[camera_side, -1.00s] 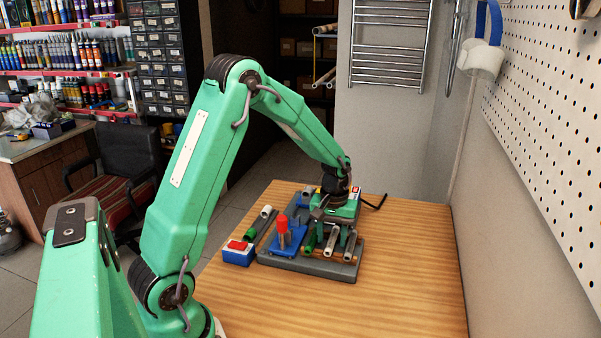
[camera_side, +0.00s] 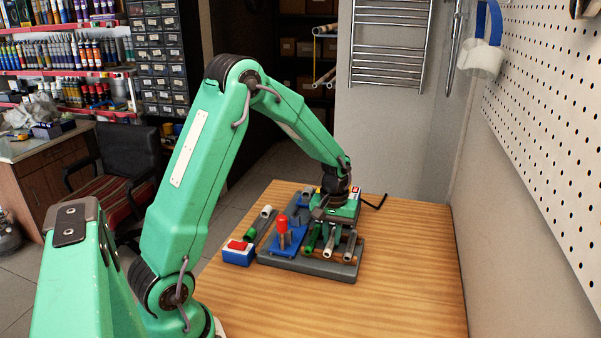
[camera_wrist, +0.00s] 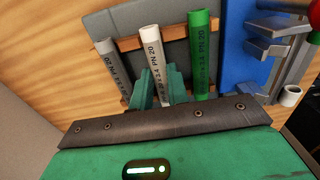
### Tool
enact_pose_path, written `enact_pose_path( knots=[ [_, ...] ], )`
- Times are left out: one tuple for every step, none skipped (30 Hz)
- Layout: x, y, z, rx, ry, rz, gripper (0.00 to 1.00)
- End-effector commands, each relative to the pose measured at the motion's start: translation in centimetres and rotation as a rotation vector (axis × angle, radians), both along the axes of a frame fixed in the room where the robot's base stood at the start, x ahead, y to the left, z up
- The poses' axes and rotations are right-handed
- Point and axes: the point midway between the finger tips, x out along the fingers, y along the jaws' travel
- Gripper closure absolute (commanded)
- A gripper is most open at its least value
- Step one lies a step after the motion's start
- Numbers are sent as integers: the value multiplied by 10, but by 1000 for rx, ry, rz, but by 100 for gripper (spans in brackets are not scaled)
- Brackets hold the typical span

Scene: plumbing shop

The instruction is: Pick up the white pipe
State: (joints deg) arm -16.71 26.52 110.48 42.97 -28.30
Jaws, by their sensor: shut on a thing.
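The white pipe (camera_wrist: 155,50) lies between a green pipe (camera_wrist: 203,50) and a grey pipe (camera_wrist: 112,62) in the wrist view. My gripper (camera_wrist: 160,86) is shut on the white pipe, with one green finger on each side of it. In the side view my gripper (camera_side: 336,222) is low over the rack, and the white pipe (camera_side: 329,244) sticks out from under it. The pipe's held part is partly hidden by the fingers. I cannot tell whether it rests on the wooden supports.
The grey base plate (camera_side: 318,271) carries the pipes and a blue fixture (camera_side: 286,243) with a red knob (camera_side: 282,222). A blue box with a red top (camera_side: 238,252) stands to its left. The wooden table (camera_side: 410,275) is clear at front and right.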

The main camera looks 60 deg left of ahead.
Motion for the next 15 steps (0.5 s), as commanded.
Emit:
enact_pose_path(
  knots=[
    [0,0,0,-1,1,0,100],
    [0,0,0,-1,1,0,100],
    [0,0,0,-1,1,0,100],
    [0,0,0,-1,1,0,100],
    [0,0,0,-1,1,0,100],
    [0,0,0,-1,1,0,100],
    [0,0,0,-1,1,0,100],
    [0,0,1,-1,1,0,100],
    [0,0,2,0,0,0,100],
    [0,0,3,0,0,0,100],
    [0,0,4,0,0,0,100],
    [0,0,6,0,0,0,100],
    [0,0,8,1,-1,0,100],
    [0,0,11,0,-1,0,100],
    [0,0,14,1,-2,0,100]
  ],
)
